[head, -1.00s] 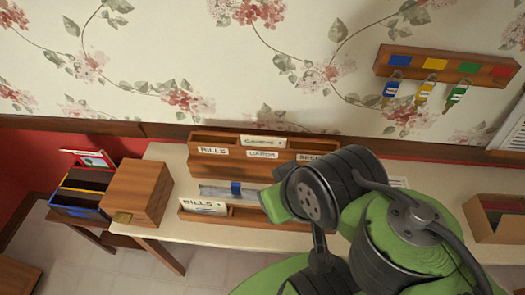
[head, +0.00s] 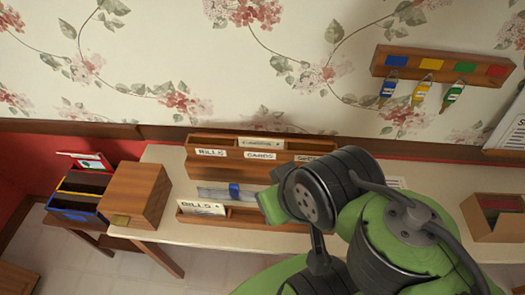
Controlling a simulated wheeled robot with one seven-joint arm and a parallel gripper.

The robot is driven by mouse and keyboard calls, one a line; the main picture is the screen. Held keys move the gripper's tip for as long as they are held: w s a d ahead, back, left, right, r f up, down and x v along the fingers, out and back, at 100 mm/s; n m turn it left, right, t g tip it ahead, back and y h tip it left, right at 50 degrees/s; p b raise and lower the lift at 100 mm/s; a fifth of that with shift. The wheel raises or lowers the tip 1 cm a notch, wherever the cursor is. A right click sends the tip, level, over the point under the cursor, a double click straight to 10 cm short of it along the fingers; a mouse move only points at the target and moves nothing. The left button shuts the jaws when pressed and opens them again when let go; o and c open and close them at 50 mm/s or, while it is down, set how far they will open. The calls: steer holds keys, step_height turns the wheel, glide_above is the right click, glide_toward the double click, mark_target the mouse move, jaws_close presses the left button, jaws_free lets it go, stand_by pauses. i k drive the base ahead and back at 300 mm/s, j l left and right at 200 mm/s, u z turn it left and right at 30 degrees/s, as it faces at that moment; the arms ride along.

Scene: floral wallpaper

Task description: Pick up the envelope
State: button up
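A pale envelope (head: 262,143) stands in the back of the upper wooden sorter (head: 225,169), with only its top strip showing. Another pale paper or envelope marked BILLS (head: 202,207) stands at the left end of the lower wooden rack (head: 245,222). I cannot tell which is the task's envelope. My green and black arm covers the right ends of the sorter and rack. My gripper itself does not show in this view, so its state and its place relative to the envelopes are hidden.
A flat grey item with a blue part (head: 234,191) lies between sorter and rack. A wooden box (head: 137,200) and an open blue-edged file holder (head: 72,214) are at left. A wooden tray (head: 490,222) is at right. Keys hang from a wall rack (head: 440,66).

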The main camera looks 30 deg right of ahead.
mark_target(195, 208)
steer(key=i+j, duration=0.15)
steer(key=j, duration=0.25)
steer(key=i+j, duration=0.1)
steer(key=j, duration=0.3)
steer(key=i+j, duration=0.15)
steer(key=j, duration=0.25)
steer(key=i+j, duration=0.15)
steer(key=j, duration=0.25)
steer(key=i+j, duration=0.1)
steer(key=j, duration=0.3)
